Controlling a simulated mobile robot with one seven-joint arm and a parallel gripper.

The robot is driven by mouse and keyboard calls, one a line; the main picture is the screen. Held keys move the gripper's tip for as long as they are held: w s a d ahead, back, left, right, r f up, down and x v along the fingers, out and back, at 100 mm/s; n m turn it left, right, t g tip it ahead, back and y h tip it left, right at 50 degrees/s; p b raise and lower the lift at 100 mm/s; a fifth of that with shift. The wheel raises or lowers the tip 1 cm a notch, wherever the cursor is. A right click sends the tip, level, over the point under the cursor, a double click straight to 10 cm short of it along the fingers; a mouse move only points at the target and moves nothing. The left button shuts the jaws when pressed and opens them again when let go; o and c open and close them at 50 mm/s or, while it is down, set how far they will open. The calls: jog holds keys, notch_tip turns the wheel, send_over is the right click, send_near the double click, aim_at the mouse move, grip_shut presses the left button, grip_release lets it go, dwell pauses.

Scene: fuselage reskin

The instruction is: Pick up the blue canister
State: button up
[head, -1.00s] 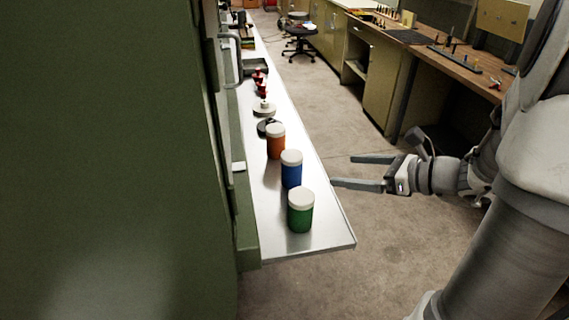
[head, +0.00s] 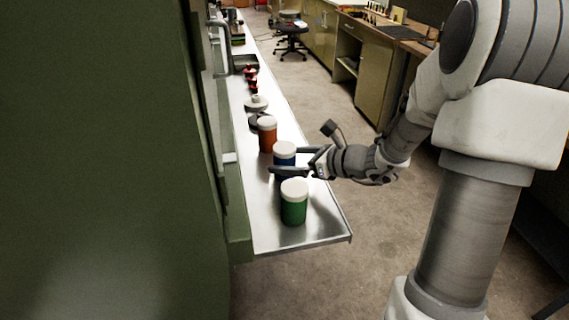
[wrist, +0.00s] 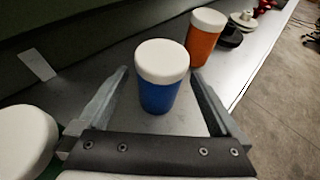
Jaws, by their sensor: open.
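The blue canister (head: 284,160) with a white lid stands upright on the narrow metal shelf (head: 318,218), between the orange canister and the green one. In the wrist view the blue canister (wrist: 159,92) stands between the two open fingers, with visible gaps on both sides. My gripper (head: 284,160) reaches in from the right at the canister's height, with one finger on its near side, hiding part of its body. In the wrist view my gripper (wrist: 160,88) is open and holds nothing.
The green canister (head: 294,205) stands close to the near finger; the orange canister (head: 267,135) is just beyond. Farther along lie a dark disc, a pale flanged part (head: 256,103) and red items (head: 251,80). A green wall (head: 100,160) borders the shelf on the left.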

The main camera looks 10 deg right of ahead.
jog(key=shift+x, duration=0.9)
jog(key=shift+c, duration=0.3)
jog(key=shift+r, duration=0.1)
jog(key=c, duration=1.5)
